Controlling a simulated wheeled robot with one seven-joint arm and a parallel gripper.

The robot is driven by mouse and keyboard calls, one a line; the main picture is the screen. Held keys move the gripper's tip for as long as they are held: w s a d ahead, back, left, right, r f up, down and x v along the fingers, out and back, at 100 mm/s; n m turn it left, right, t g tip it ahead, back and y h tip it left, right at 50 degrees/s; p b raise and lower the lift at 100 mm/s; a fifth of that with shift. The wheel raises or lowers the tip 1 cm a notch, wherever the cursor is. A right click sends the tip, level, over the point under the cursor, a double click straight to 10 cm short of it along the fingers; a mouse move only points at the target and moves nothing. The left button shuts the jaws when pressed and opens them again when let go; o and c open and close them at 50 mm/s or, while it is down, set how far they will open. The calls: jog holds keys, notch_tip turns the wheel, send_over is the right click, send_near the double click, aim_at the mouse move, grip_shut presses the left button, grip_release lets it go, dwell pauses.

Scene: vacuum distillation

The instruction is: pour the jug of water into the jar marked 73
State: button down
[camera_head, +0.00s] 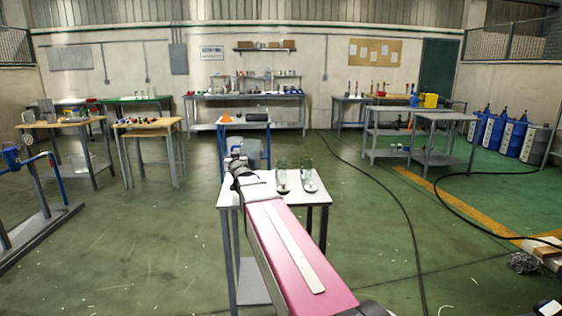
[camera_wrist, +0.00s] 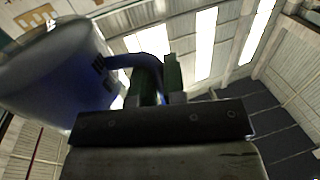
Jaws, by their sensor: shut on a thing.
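The jug (camera_wrist: 55,75), clear with a blue tint, fills the left of the wrist view. My gripper (camera_wrist: 160,92) is shut on its blue handle (camera_wrist: 146,62). In the head view my gripper (camera_head: 239,168) is over the left rear of the small white table, and a small part of the jug (camera_head: 235,151) shows just beyond it. The jug's water level is unclear.
The white table (camera_head: 262,188) is small, with bare room in front of the jars. A grey bin (camera_head: 251,153) and a blue-legged stand (camera_head: 243,124) are behind it. A black hose (camera_head: 385,190) runs along the floor to the right.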

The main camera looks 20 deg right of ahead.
aim_at(244, 153)
jog(key=shift+d+r, duration=0.1)
jog(key=shift+d, duration=0.05)
jog(key=shift+d+r+m+p, duration=0.15)
jog(key=shift+d+r+m, duration=0.15)
jog(key=shift+d+m, duration=0.75)
jog(key=shift+d+r+m+p, duration=0.2)
jog(key=shift+d+m, duration=0.45)
jog(key=shift+m, duration=0.85)
jog(key=shift+d+r+m+p, duration=0.1)
jog(key=shift+d+r+m, duration=0.25)
jog(key=shift+d+m, duration=0.7)
jog(key=shift+a+m, duration=0.2)
jog(key=shift+m, duration=0.1)
jog(key=shift+d+r+m+p, duration=0.3)
jog(key=shift+r+m+p, duration=0.15)
jog(key=shift+r, duration=0.15)
jog(key=shift+d+r+m+p, duration=0.3)
jog(key=shift+r+m, duration=0.2)
jog(key=shift+r, duration=0.15)
jog(key=shift+d+r+m+p, duration=0.25)
jog(key=shift+r+m+p, duration=0.2)
jog(key=shift+r, duration=0.15)
jog(key=shift+d+r+m+p, duration=0.3)
jog(key=shift+r+m+p, duration=0.15)
jog(key=shift+r+p, duration=0.1)
jog(key=shift+d+r+m+p, duration=0.25)
jog(key=shift+r+m+p, duration=0.2)
jog(key=shift+p, duration=0.1)
dwell(1.0)
